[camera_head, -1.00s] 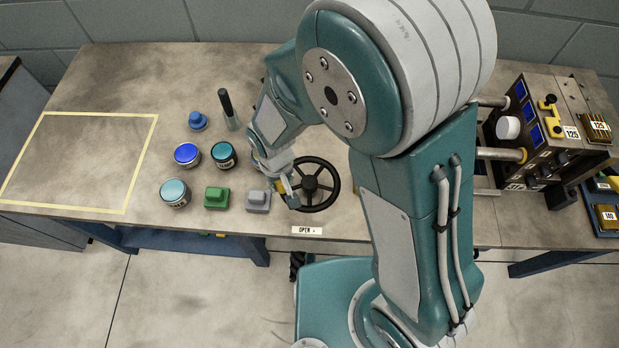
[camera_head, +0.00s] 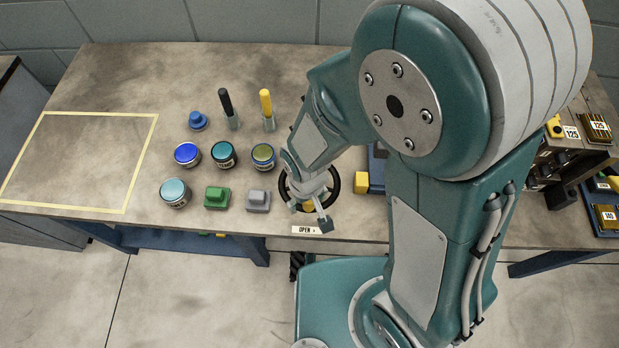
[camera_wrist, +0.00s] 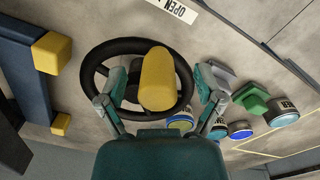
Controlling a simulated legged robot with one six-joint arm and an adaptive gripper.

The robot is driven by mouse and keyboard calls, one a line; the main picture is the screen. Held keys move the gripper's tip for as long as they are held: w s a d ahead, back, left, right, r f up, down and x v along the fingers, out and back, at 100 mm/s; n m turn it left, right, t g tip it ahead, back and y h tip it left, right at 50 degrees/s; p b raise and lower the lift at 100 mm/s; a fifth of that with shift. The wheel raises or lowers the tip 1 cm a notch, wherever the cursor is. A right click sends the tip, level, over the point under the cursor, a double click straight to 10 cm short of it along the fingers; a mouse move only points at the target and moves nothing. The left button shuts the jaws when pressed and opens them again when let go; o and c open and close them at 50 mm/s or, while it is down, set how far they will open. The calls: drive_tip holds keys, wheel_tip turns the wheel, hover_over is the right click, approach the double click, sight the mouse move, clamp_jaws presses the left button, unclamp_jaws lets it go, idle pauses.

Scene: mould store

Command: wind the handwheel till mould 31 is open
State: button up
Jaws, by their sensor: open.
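The black handwheel (camera_head: 334,186) lies flat near the bench's front edge, partly hidden by my gripper. It also shows in the wrist view (camera_wrist: 96,66) with its upright yellow knob (camera_wrist: 158,82). My gripper (camera_head: 309,216) is low over the wheel's front part. In the wrist view its open fingers (camera_wrist: 162,90) stand on either side of the knob, with gaps visible. A label reading OPEN (camera_head: 306,230) lies in front of the wheel. Mould 31 cannot be made out; my arm covers much of the bench right of the wheel.
Lidded jars (camera_head: 174,193), a green block (camera_head: 216,197) and a grey block (camera_head: 258,200) stand left of the wheel. A blue part with a yellow block (camera_head: 362,183) is close on its right. A yellow-taped area (camera_head: 126,180) at far left is empty.

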drive_tip(key=shift+w+a+r, duration=0.1)
drive_tip(key=shift+r, duration=4.45)
drive_tip(key=s+d+r+m+t, duration=0.1)
drive_tip(key=d+r+m+t, duration=0.4)
drive_tip(key=d+r, duration=1.1)
wheel_tip(320, 180, up, 2)
drive_tip(key=shift+d+m+t, duration=0.3)
drive_tip(key=shift+d+t, duration=0.1)
